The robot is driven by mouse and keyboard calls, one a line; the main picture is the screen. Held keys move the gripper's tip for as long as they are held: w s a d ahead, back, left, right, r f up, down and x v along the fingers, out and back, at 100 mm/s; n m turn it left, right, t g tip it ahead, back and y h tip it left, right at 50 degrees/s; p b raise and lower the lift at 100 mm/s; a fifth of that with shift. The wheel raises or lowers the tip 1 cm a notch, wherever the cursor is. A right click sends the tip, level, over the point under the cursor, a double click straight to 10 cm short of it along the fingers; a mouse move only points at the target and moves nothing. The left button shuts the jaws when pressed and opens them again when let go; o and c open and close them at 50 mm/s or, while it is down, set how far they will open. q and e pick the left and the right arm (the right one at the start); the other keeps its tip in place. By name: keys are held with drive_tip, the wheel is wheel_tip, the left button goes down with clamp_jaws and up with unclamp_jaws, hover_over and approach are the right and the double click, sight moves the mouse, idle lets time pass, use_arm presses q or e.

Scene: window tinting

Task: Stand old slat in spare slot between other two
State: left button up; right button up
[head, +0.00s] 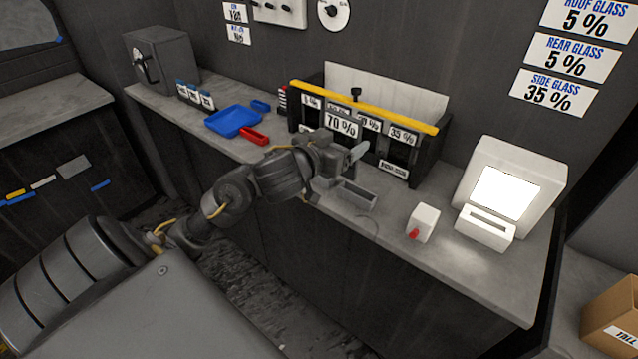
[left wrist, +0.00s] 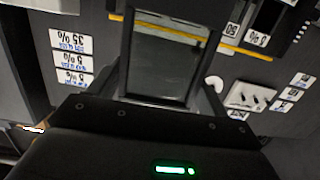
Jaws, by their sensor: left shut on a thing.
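My left gripper (head: 338,152) is shut on a dark-framed glass slat, held upright in front of the rack. In the left wrist view the slat (left wrist: 160,62) stands between the two fingers. In the head view a 70 % label (head: 341,124) shows just above the gripper, apparently on this slat. The black rack with a yellow top bar (head: 405,117) stands on the counter behind it. Slots with labels, one reading 35 % (head: 402,135), show either side. The held slat and gripper hide the rack's middle, so I cannot tell how far apart slat and rack are. My right gripper is not in view.
A small grey tray (head: 358,196) lies below the gripper on the counter. A white box with a red button (head: 425,221) and a lit white box (head: 537,165) stand to the right. A blue tray (head: 233,121) and red tray (head: 255,136) lie left.

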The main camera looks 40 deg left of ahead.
use_arm(q)
drive_tip(key=shift+a, duration=0.1)
drive_tip(key=w+a+f, duration=0.2)
drive_tip(key=a+f, duration=0.2)
drive_tip(key=w+a+f, duration=0.2)
drive_tip(key=a+f, duration=0.2)
drive_tip(key=w+a+f, duration=0.2)
drive_tip(key=a+f, duration=0.2)
drive_tip(key=shift+w+f+b, duration=0.3)
drive_tip(key=shift+f+b, duration=0.05)
drive_tip(key=shift+f, duration=0.15)
drive_tip(key=shift+f, duration=0.15)
drive_tip(key=o, duration=1)
